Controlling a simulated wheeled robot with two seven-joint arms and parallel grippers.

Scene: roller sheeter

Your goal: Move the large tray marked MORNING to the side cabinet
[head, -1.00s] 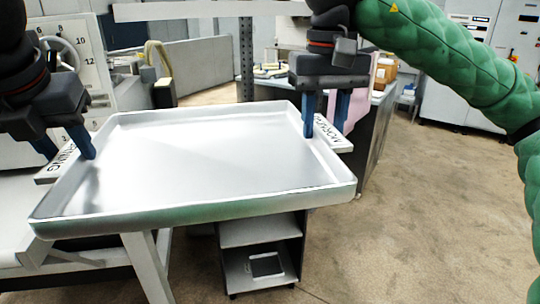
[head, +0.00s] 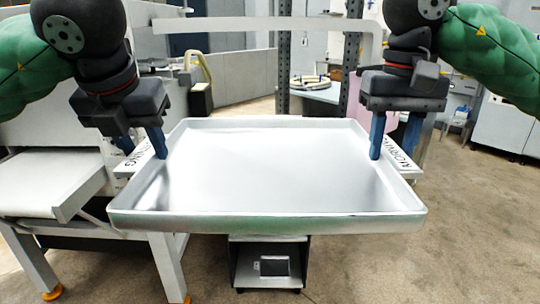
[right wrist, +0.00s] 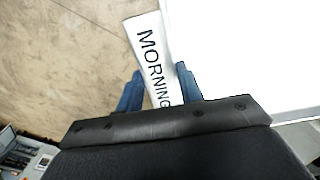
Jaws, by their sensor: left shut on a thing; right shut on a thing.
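The large metal tray (head: 270,165) is empty and held about level in the middle of the head view. It has a labelled tab on each side. My left gripper (head: 145,150) is shut on the left tab, with one finger inside the tray's rim. My right gripper (head: 383,140) is shut on the right tab (head: 402,163), one finger inside the rim. In the right wrist view my right gripper (right wrist: 158,90) has its blue fingers on both sides of the white tab marked MORNING (right wrist: 153,58). The left tab's lettering is partly hidden. No side cabinet is clearly identifiable.
A pale machine with a flat bed (head: 45,183) and legs stands close on the left. A small dark-sided cart (head: 270,262) stands below and behind the tray. Upright dark posts (head: 284,70) rise behind it. Open brown floor (head: 475,225) lies to the right.

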